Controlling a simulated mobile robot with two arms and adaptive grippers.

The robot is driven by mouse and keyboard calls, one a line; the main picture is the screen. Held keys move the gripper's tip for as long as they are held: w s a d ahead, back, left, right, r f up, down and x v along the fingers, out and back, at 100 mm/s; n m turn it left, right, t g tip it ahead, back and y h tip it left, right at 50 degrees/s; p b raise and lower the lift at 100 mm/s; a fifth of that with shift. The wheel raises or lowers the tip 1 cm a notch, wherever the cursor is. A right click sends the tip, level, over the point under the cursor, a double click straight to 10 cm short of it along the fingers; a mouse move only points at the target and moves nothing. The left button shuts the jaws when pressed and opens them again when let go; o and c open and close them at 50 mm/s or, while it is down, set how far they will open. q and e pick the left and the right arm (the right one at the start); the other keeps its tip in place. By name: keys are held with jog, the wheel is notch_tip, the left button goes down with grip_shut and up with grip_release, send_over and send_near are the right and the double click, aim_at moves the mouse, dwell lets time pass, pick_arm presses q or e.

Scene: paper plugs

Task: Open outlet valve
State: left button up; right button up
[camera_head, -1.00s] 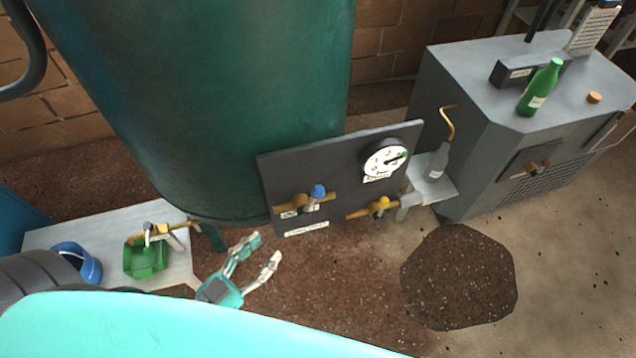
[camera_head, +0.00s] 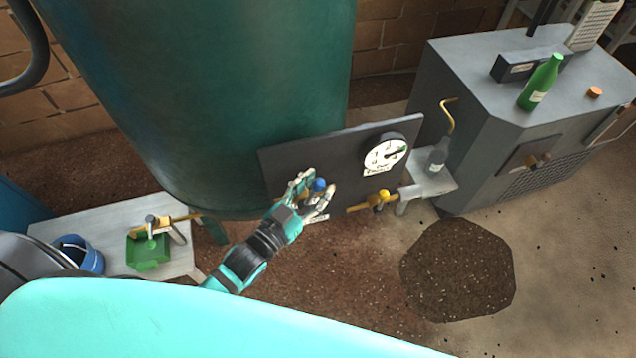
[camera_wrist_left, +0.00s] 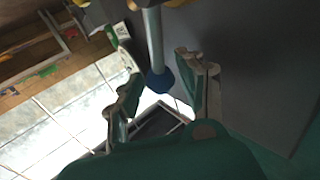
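A dark panel (camera_head: 352,145) in front of the green tank carries a round gauge (camera_head: 386,154), a blue-tipped valve handle (camera_head: 319,185) and a yellow-tipped valve (camera_head: 383,196). I cannot read which valve is labelled outlet. My left gripper (camera_head: 312,194) is at the blue-tipped handle and partly hides its brass pipe and label. In the left wrist view, the grey lever with its blue tip (camera_wrist_left: 161,81) reaches between the two spread fingers of the left gripper (camera_wrist_left: 165,68), with gaps visible on both sides. My right gripper is not in view.
A low bench (camera_head: 93,222) at left holds a green box (camera_head: 148,252) beneath a brass tap (camera_head: 165,224), and a blue bucket (camera_head: 92,258). A grey machine (camera_head: 480,110) with a green bottle (camera_head: 541,82) stands at right. A dark patch (camera_head: 458,270) lies on the open floor.

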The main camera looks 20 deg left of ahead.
pick_arm(q)
jog(key=shift+w+d, duration=0.15)
jog(key=shift+w, duration=0.2)
jog(key=shift+c, duration=0.3)
grip_shut()
